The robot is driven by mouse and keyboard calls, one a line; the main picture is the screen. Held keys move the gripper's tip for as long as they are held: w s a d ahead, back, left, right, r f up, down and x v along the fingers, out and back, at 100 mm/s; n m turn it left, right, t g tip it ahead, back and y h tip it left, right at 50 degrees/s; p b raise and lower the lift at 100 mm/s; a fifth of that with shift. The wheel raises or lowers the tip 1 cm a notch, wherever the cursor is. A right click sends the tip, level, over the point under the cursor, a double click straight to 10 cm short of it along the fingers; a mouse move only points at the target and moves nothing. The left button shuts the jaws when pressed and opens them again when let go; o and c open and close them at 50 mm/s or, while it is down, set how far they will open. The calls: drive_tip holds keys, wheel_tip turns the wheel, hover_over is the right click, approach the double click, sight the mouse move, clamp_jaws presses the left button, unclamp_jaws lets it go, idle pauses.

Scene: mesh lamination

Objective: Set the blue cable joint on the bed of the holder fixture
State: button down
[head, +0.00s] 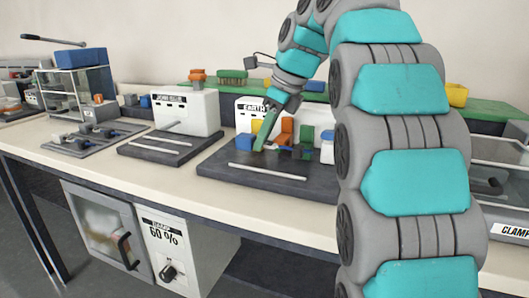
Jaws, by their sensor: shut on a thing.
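My gripper (265,135) is low over the dark base of the EARTH station, its green fingers pointing down and left. I cannot tell whether the joint touches the bed.
A white box labelled EARTH (245,112) stands behind the uprights. A pale bar (269,172) lies at the front of the dark base (225,165). A second white station (186,113) and a tray of dark joints (70,148) stand left. My arm hides the right side.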

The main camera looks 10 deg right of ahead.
sight(264, 166)
drive_tip(key=shift+d+f, duration=0.15)
drive_tip(key=shift+f, duration=1.6)
drive_tip(key=c, duration=1.2)
unclamp_jaws()
drive_tip(key=shift+f, duration=0.1)
drive_tip(key=shift+o, duration=0.2)
drive_tip(key=shift+b, duration=0.3)
